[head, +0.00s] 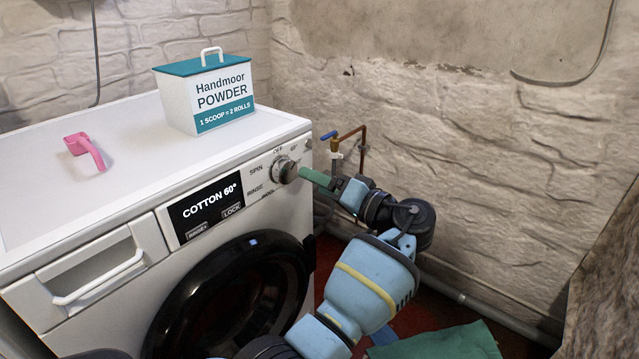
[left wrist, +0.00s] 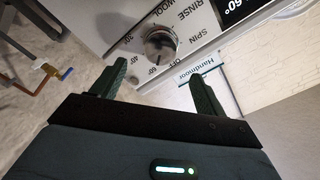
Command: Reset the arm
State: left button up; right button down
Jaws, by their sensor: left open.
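My left gripper (head: 308,175) is in front of the washing machine's control panel, its green fingers pointing at the round dial (head: 284,169). In the left wrist view the gripper (left wrist: 160,84) shows two dark green fingers, spread apart with nothing between them. The silver dial (left wrist: 160,45) appears beyond the fingertips there, and it is not gripped. My left arm (head: 365,285) reaches up from the bottom of the head view. My right gripper is not in view.
The white washing machine (head: 130,165) carries a Handmoor powder box (head: 205,95) and a pink scoop (head: 86,150). Its detergent drawer (head: 95,275) has a handle. A blue-handled tap (head: 330,136) and pipes are behind my gripper. A green cloth (head: 440,343) lies low at the front.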

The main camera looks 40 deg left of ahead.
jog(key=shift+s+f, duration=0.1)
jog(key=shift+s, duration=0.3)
